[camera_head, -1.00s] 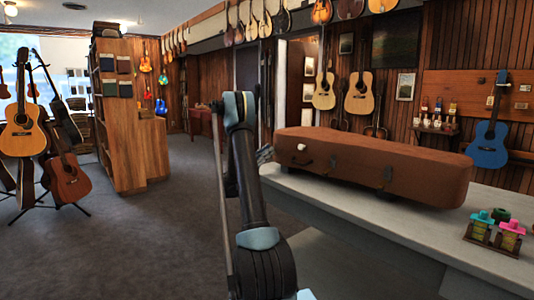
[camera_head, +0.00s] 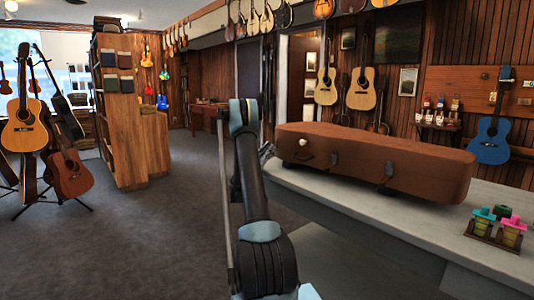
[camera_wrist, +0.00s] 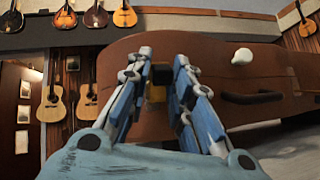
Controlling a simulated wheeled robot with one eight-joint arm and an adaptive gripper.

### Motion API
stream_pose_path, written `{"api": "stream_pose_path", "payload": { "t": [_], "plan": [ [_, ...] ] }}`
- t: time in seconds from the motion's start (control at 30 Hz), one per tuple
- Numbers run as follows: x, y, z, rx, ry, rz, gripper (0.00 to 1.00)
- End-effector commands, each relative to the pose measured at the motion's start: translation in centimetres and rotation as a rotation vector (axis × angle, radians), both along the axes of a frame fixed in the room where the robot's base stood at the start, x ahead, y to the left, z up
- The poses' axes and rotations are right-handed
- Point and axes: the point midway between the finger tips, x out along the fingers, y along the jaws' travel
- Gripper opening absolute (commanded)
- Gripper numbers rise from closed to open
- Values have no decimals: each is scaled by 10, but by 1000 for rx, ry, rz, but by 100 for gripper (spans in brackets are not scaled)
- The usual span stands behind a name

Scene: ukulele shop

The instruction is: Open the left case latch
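The brown guitar case (camera_head: 400,155) lies closed on the counter in the head view, and its front side fills much of the wrist view (camera_wrist: 105,85). In the wrist view, a small latch with a black top and a brass-coloured lower part (camera_wrist: 157,93) shows between the fingers of my gripper (camera_wrist: 162,58). My fingers are apart, one on each side of it; I cannot tell whether they touch it. A white knob (camera_wrist: 242,56) and a dark handle (camera_wrist: 252,97) are to the right. In the head view my gripper is mostly hidden behind my arm, near the case's left end.
The pale counter (camera_head: 330,195) runs under the case. Small colourful pots in a wooden holder (camera_head: 494,228) stand at its right. Guitars hang on the wall behind. Guitars on stands (camera_head: 70,175) and a wooden shelf unit (camera_head: 125,130) are at the left, with open floor between.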

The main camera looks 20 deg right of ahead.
Motion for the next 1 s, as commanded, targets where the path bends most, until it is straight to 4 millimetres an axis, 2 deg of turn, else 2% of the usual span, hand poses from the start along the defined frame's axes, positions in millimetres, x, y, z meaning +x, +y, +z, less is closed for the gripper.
{"api": "stream_pose_path", "payload": {
  "t": [0.03,0.07,0.53,0.67,1.0],
  "plan": [
    [-6,-4,-1,4,-6,-11,30],
    [-5,-4,-1,4,-6,-11,36],
    [-1,5,-5,1,-2,-2,36],
    [-1,17,-17,1,-3,-1,36],
    [-5,62,-62,2,-3,0,36]
  ]
}}
